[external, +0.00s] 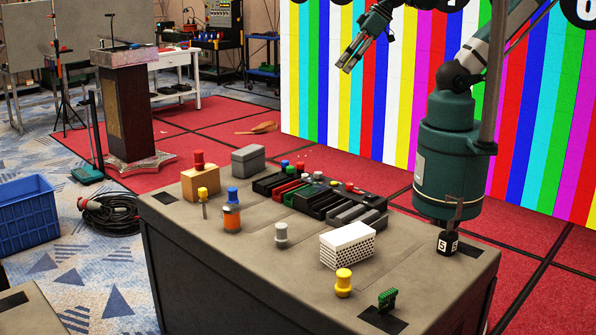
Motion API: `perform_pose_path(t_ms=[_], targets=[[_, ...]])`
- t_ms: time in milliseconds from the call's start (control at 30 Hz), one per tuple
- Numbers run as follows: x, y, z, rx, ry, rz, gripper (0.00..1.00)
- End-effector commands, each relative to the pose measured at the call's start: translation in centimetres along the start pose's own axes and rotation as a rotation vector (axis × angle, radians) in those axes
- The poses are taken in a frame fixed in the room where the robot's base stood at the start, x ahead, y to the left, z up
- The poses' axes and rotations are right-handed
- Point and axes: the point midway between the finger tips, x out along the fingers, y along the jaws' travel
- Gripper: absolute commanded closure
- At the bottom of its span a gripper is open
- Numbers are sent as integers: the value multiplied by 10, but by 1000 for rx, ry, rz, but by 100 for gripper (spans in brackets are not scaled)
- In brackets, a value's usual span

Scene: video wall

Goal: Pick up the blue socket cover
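A small blue cap-shaped piece (233,194), which looks like the blue socket cover, sits upright on top of an orange and grey cylinder (231,216) on the left part of the grey-brown case top. My gripper (347,62) is high at the top middle, in front of the colour-striped wall. It is well above and apart from the blue piece. Its two grey fingers point down to the left with a gap between them, and nothing shows in them.
Similar yellow (343,281), grey (281,233) and red (198,158) pieces stand around the case top (215,265). The red one is on a tan block (201,186). A dark tray of tools (318,200) and a white perforated block (347,247) lie to the right. The front left surface is clear.

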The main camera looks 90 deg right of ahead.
Motion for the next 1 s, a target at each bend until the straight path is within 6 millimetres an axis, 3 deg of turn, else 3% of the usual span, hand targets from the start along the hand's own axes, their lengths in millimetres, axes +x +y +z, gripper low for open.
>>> perform_pose_path(t_ms=[667,1000], targets=[[2,-1,-3,-12,-5,-1,61],[15,-9,-26,-108,-46,-13,61]])
